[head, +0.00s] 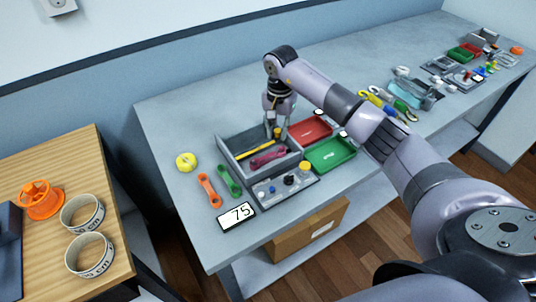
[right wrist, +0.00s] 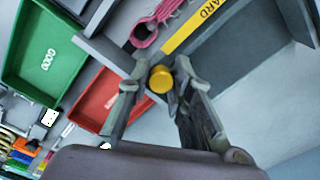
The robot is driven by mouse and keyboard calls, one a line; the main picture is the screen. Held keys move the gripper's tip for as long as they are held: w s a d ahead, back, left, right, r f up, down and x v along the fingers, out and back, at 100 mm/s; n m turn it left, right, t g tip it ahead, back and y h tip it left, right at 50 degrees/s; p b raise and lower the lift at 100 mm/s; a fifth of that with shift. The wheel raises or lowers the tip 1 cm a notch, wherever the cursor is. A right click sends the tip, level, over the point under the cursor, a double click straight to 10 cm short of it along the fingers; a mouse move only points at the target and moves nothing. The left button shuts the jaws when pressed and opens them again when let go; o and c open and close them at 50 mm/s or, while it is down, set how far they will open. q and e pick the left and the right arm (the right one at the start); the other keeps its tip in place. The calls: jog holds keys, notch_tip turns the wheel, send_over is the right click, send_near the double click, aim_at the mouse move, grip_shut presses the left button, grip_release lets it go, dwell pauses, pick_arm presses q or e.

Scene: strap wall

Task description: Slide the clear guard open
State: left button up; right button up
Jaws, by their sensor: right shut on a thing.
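A grey open-topped box (head: 229,162) stands on the grey bench. A yellow strip (head: 257,149) crosses its top; in the right wrist view the strip (right wrist: 202,24) carries lettering ending in "ARD". The clear guard itself is hard to make out against the box. A yellow knob (right wrist: 161,79) sits beside the strip. My right gripper (right wrist: 160,72) is shut on this knob, one finger on each side. In the head view my right gripper (head: 274,130) is at the box's far right corner. A magenta wrench-like tool (head: 269,156) lies inside the box. My left gripper is not in view.
A red tray (head: 311,130) and a green tray (head: 331,154) stand right of the box. Orange (head: 209,190) and green (head: 229,181) wrenches and a yellow tape roll (head: 187,162) lie left.

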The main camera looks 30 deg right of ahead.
jog(key=shift+w+a+f+b, duration=0.15)
jog(key=shift+w+f+b, duration=0.1)
jog(key=shift+w+b, duration=0.4)
jog(key=shift+w+a+f+b, duration=0.1)
jog(key=shift+w+f+b, duration=0.1)
jog(key=shift+w+b, duration=0.35)
jog(key=shift+r, duration=0.1)
jog(key=o, duration=0.6)
jog(key=shift+w, duration=0.15)
jog(key=shift+d+r, duration=0.1)
jog(key=shift+r, duration=0.05)
jog(key=shift+w+r+p, duration=0.2)
jog(key=shift+r+p, duration=0.4)
jog(key=shift+d+r+p, duration=0.1)
jog(key=shift+r+p, duration=1.2)
jog(key=shift+r, duration=1.1)
